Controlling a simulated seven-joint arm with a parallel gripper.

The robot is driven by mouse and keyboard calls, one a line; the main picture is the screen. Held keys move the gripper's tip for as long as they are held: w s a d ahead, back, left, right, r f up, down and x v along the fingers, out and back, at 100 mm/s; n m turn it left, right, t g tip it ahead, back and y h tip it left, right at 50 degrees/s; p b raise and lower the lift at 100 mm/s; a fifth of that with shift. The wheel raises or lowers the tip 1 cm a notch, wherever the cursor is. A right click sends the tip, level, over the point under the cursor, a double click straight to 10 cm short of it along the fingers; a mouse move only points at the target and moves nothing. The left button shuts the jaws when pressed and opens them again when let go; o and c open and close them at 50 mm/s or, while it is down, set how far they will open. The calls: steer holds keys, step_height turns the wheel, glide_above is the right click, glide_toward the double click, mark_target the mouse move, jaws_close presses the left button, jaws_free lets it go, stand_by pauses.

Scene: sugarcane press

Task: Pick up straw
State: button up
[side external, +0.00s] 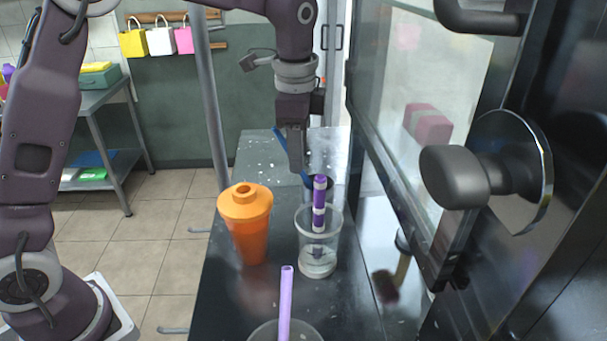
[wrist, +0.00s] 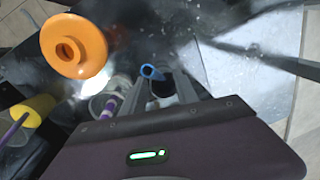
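A blue straw (side external: 279,139) leans in a dark cup (side external: 327,185) at the back of the counter. In the side view it passes by my gripper (side external: 297,165), which points down and hides its middle. In the wrist view the open end of the blue straw (wrist: 152,72) shows beyond my fingertips, near the left finger. My gripper (wrist: 168,92) has its two fingers apart there, with the dark cup showing between them. I cannot tell if a finger touches the straw. A purple-and-white banded straw (side external: 319,204) stands in a clear cup (side external: 304,238) in front of the gripper.
An orange lidded cup (side external: 250,232) stands left of the clear cup. A light purple straw (side external: 286,300) stands in another cup at the front edge. The press, with a large dark knob (side external: 455,178), borders the counter on the right. The black counter (side external: 220,300) has bare room at front left.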

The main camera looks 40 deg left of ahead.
mark_target(304, 175)
step_height(304, 175, down, 4)
steer(key=shift+a+r, duration=0.15)
steer(key=shift+r, duration=0.1)
jaws_close()
